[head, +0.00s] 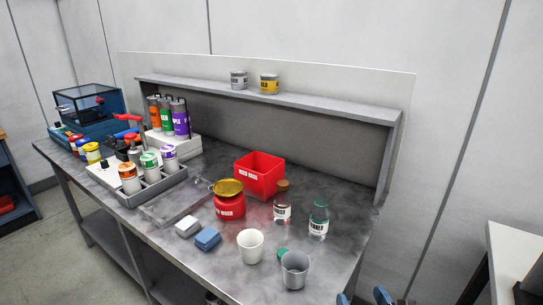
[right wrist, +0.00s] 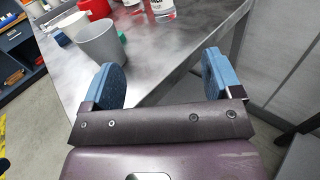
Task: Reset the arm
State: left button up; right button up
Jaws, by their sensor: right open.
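My right gripper (head: 362,297) shows only as two blue fingertips at the bottom edge of the head view, just off the front right corner of the workbench (head: 345,262). In the right wrist view my right gripper (right wrist: 163,80) has its two blue fingers wide apart with nothing between them but a view of the bench edge and floor. It touches nothing that I can see. My left gripper is in neither view.
A grey cup (head: 295,270), white cup (head: 250,246), glass bottle (head: 319,222) and red bin (head: 259,176) stand on the bench near its right end. A shelf (head: 270,95) bears two cans. A white-topped table (head: 512,250) is at the far right.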

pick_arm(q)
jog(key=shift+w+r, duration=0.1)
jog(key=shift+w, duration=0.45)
pick_arm(e)
jog(key=s+d+f+n+g+h, duration=0.1)
jog(key=s+d+f+n+g, duration=0.2)
jog(key=n, duration=1.4)
jog(key=s+d+f+n+g+h, duration=0.2)
jog(key=s+d+f+n, duration=0.3)
jog(key=s+f+n, duration=0.6)
jog(key=n, duration=0.7)
jog(key=shift+g+h, duration=0.3)
jog(key=shift+g, duration=0.1)
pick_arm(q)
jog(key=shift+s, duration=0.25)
